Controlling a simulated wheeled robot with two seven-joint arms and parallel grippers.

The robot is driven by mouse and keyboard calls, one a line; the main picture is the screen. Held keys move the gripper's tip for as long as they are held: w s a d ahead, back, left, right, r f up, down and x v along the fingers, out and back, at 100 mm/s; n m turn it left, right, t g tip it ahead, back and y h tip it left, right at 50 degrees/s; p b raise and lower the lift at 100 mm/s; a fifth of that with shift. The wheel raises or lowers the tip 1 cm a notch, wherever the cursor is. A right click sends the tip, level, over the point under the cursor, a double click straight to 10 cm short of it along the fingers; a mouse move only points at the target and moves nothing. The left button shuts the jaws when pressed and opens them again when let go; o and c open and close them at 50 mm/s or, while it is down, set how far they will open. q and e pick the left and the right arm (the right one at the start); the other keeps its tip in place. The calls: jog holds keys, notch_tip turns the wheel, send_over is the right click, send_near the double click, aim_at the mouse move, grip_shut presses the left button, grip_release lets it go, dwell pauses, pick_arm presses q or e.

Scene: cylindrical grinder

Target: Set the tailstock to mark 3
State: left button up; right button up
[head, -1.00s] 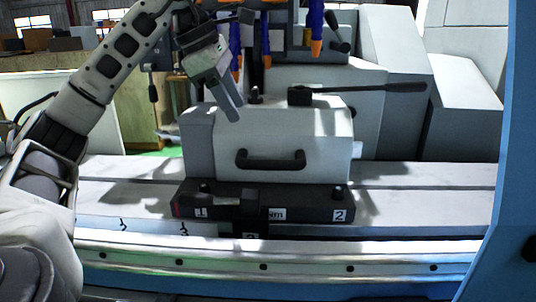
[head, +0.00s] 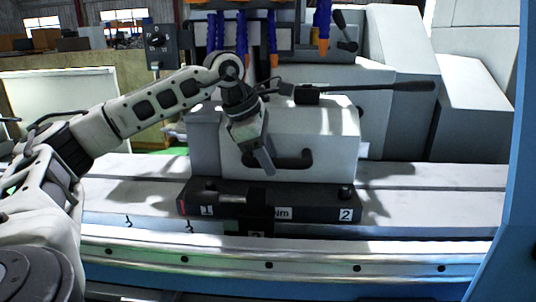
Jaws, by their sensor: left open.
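The tailstock (head: 325,135) is a pale block with a grey left side, on a dark base (head: 310,205) labelled 1 and 2. It sits on the long machine table. A black bar handle (head: 293,160) is on its front face, and a long black lever (head: 385,87) is on top. Scale marks (head: 190,227) show on the table's front edge, left of the base. One reads like a 3. My left gripper (head: 265,160) is open, pointing down in front of the tailstock, and hides the handle's left end. Contact with the handle cannot be told. My right gripper is out of view.
Blue coolant hoses with orange tips (head: 322,30) hang above and behind the tailstock. A blue machine panel (head: 510,170) bounds the right side. The table (head: 430,175) is bare to the right of the tailstock and to its left.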

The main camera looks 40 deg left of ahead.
pick_arm(q)
jog(key=shift+c, duration=0.3)
grip_shut()
jog(key=shift+w+d, duration=0.2)
jog(key=shift+d, duration=0.15)
jog(key=shift+d+r, duration=0.1)
jog(key=shift+w, duration=0.15)
jog(key=shift+o, duration=0.3)
grip_release()
jog(key=shift+d, duration=0.1)
